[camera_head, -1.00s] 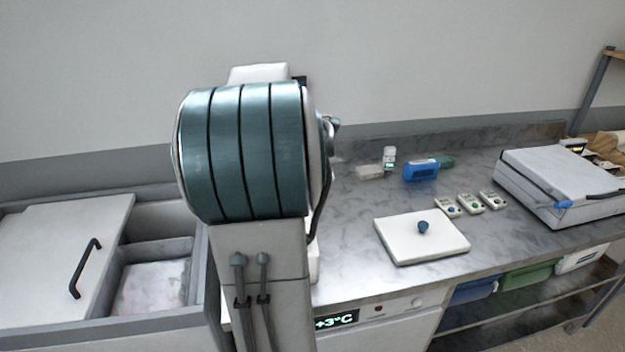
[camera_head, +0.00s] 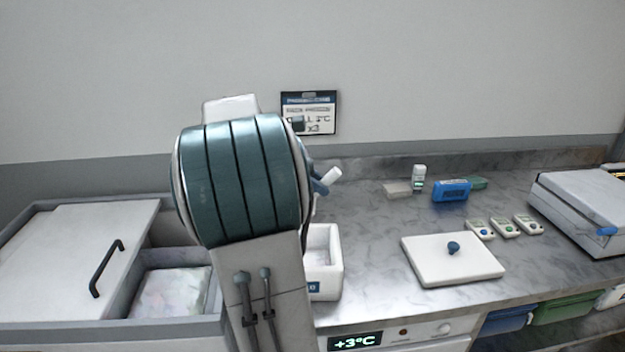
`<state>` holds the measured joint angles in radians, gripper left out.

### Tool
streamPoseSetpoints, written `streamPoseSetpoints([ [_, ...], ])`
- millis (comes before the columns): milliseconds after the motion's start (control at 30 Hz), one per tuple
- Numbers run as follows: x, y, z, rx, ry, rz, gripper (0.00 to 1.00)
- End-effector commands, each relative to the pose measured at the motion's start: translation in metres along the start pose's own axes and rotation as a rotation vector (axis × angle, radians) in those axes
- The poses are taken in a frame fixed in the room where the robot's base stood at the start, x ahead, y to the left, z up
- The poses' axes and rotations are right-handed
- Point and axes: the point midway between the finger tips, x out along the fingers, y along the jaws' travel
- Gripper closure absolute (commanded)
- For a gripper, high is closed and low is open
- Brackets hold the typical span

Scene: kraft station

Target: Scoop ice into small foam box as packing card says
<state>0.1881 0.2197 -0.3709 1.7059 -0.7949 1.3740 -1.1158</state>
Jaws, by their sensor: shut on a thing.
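The small foam box (camera_head: 334,275) is white, with an open top and a blue label, on the counter just right of my arm, which hides its left part. A white lid (camera_head: 435,262) with a blue knob lies flat to its right. The ice bin (camera_head: 222,260) at left is partly open, with pale ice (camera_head: 170,292) in the opening. The packing card (camera_head: 322,108) hangs on the wall, partly covered by a small dark shape. My gripper is hidden behind my arm. A blue and white piece (camera_head: 322,184) juts out beside the arm; I cannot tell what it is.
The bin's sliding cover (camera_head: 70,250) has a black handle. Several small timers (camera_head: 503,228), a blue pack (camera_head: 451,191) and a white bottle (camera_head: 418,178) stand on the counter (camera_head: 365,225). A large grey box (camera_head: 585,205) is at far right.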

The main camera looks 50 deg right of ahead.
Motion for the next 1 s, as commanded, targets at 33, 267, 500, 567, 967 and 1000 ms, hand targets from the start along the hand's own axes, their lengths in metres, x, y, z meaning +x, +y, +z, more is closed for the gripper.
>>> streamPoseSetpoints([
  [33,0.001,-0.001,0.009,0.015,0.052,-0.004,1.0],
  [267,0.019,-0.004,0.022,0.066,0.307,-0.004,1.0],
  [500,0.035,-0.007,0.03,0.105,0.512,-0.003,1.0],
  [567,0.038,-0.008,0.031,0.112,0.547,-0.002,1.0],
  [967,0.044,-0.008,0.033,0.124,0.633,0.001,1.0],
  [1000,0.044,-0.008,0.033,0.124,0.633,0.001,1.0],
])
